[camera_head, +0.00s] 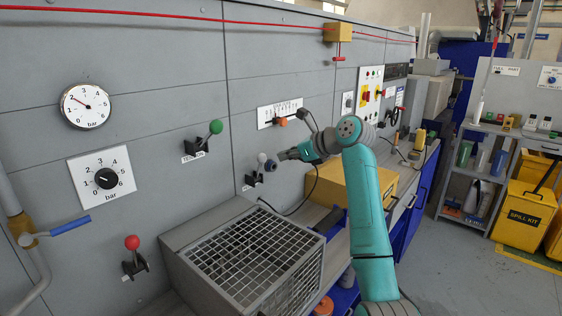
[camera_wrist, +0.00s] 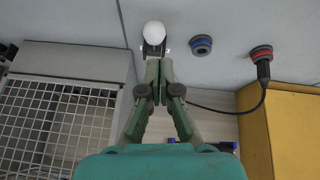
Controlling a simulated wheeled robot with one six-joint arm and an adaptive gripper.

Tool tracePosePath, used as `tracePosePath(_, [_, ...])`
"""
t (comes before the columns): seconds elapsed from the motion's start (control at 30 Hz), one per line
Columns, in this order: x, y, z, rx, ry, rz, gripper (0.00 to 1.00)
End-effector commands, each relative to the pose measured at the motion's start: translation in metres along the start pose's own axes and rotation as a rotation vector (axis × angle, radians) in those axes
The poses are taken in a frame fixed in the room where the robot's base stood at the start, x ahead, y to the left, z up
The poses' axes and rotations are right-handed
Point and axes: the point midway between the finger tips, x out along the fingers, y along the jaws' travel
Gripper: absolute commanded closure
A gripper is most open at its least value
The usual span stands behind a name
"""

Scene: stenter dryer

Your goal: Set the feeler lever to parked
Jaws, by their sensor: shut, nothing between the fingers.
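A lever with a white ball knob (camera_head: 262,157) stands on a dark bracket on the grey machine wall. In the wrist view, the white knob (camera_wrist: 154,33) is just beyond my fingertips, near the top. My gripper (camera_head: 281,156) is shut and empty, pointing at the wall just right of this lever. In the wrist view, my gripper (camera_wrist: 158,66) has its fingers together in front of the lever's bracket, and I cannot tell whether they touch it. A green-knobbed lever (camera_head: 215,127) and a red-knobbed lever (camera_head: 132,243) are farther left.
A blue-ringed socket (camera_wrist: 201,44) and a red-ringed socket with a cable (camera_wrist: 261,52) are right of the white knob. A grated box (camera_head: 176,238) stands below left. A yellow box (camera_head: 338,190) stands below my forearm.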

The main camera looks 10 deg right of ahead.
Motion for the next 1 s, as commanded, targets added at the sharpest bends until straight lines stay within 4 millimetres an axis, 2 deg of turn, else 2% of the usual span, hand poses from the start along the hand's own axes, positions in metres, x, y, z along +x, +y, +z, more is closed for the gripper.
tracePosePath(0.2, [-0.034, -0.005, 0.022, -0.003, -0.003, -0.004, 1.00])
tracePosePath(0.4, [-0.054, -0.007, 0.035, -0.001, -0.001, -0.002, 1.00])
tracePosePath(0.6, [-0.060, -0.007, 0.039, -0.001, 0.000, -0.001, 1.00])
tracePosePath(1.0, [-0.061, -0.007, 0.039, 0.000, 0.000, -0.002, 1.00])
